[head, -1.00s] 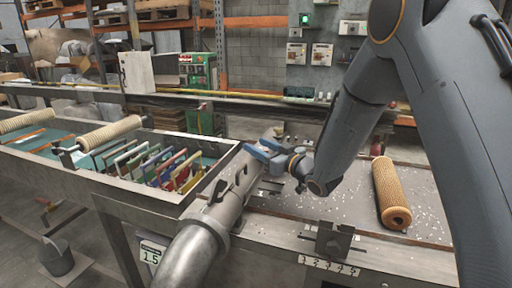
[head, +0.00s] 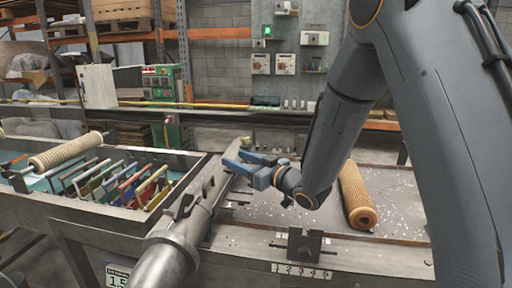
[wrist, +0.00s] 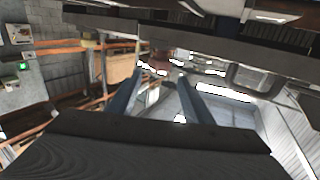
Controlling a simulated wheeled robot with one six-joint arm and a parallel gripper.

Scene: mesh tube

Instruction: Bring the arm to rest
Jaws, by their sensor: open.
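My gripper (head: 233,155) is held out to the left over the bench in the head view, its blue fingers apart and pointing left. In the wrist view my gripper (wrist: 156,90) shows two blue-grey fingers with a clear gap and nothing between them. A tan mesh tube (head: 356,194) lies on the right part of the grey bench top (head: 330,225), to the right of my gripper and apart from it.
A trough (head: 110,212) at the left holds several coloured frames (head: 120,188), with another mesh roll (head: 66,151) across it. A dark bracket (head: 304,245) stands at the bench front. A rail (head: 220,116) runs behind the bench. Pale bits litter the bench top.

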